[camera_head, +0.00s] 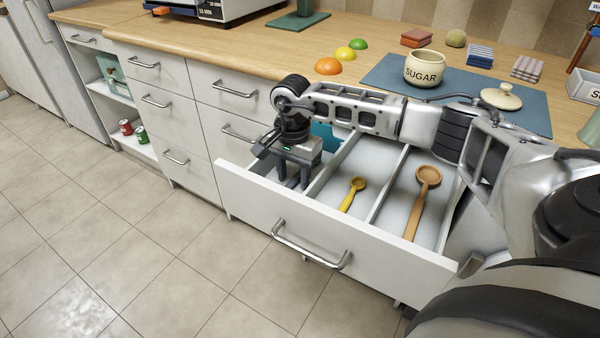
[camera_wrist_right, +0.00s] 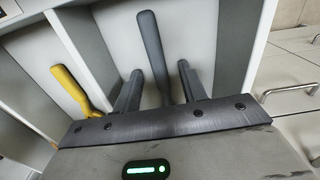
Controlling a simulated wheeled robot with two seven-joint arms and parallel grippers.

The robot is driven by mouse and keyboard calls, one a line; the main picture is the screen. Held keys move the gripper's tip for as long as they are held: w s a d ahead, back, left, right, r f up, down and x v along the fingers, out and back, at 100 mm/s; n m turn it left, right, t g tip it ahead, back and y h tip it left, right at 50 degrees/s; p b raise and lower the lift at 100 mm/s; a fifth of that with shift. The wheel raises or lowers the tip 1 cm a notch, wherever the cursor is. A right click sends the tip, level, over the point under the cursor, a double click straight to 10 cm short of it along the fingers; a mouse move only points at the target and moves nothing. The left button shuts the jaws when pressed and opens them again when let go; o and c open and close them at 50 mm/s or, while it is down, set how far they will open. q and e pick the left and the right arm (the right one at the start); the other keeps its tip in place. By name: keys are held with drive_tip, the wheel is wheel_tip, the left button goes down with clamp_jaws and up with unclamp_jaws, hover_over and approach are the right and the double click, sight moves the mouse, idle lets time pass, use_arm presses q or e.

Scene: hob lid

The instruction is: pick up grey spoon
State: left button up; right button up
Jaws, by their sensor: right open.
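The grey spoon (camera_wrist_right: 150,42) lies in the left compartment of the open drawer (camera_head: 235,190). In the right wrist view its handle runs between my two fingers; its other end is hidden under the gripper body. In the head view my gripper covers the spoon. My right gripper (camera_head: 293,180) reaches down into that compartment and is open, with a finger on each side of the handle in the wrist view (camera_wrist_right: 160,68). I cannot tell whether either finger touches it. My left gripper is not in view.
A yellow spoon (camera_head: 352,194) lies in the middle compartment and a brown spoon (camera_head: 420,204) in the right one. Thin dividers (camera_head: 388,186) separate them. The drawer front has a metal handle (camera_head: 310,254). A sugar jar (camera_head: 424,70) stands on the counter behind my arm.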

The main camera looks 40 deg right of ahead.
clamp_jaws()
